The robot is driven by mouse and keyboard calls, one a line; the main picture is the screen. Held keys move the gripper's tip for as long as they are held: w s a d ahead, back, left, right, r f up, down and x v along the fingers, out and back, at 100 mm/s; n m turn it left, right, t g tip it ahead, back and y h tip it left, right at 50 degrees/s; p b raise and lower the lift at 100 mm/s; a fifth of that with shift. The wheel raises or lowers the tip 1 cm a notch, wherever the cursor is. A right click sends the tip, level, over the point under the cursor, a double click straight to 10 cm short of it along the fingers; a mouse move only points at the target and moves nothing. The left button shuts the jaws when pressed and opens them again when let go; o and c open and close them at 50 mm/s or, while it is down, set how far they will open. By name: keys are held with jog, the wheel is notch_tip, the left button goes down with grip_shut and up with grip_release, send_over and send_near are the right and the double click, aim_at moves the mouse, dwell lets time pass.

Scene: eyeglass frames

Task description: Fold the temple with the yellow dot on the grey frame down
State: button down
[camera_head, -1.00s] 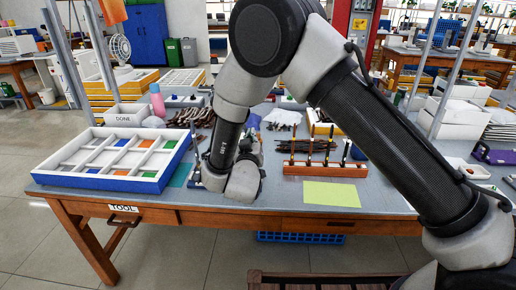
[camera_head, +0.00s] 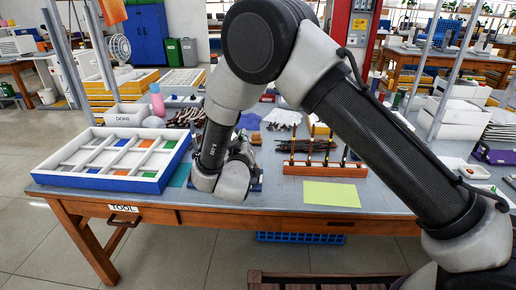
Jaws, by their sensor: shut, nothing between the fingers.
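My gripper (camera_head: 247,154) shows only in small part, dark and low over the table behind my grey wrist joints. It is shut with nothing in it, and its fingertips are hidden. A bit of a blue item (camera_head: 257,185) shows beside my wrist on the table. I cannot make out the grey frame, its temples or the yellow dot; my wrist covers that part of the table.
A white sorting tray (camera_head: 68,176) with blue sides and coloured squares stands at the left. A wooden rack (camera_head: 325,171) with upright dark pieces is to the right, behind a yellow sheet (camera_head: 331,194). The table (camera_head: 395,203) is clear at its front right.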

jog(key=shift+a, duration=0.15)
jog(key=shift+a+f+n, duration=0.2)
jog(key=shift+a+n, duration=0.3)
jog(key=shift+a+f+n, duration=0.15)
jog(key=shift+a+n, duration=0.3)
jog(key=shift+n, duration=0.05)
jog(key=shift+a+f+n, duration=0.25)
jog(key=shift+a+n, duration=0.2)
jog(key=shift+a, duration=0.05)
jog(key=shift+a+f+n, duration=0.25)
jog(key=shift+a+n, duration=0.2)
jog(key=shift+a, duration=0.05)
jog(key=shift+w+a+f+n, duration=0.1)
jog(key=shift+a+f+n, duration=0.55)
jog(key=shift+a+n, duration=0.25)
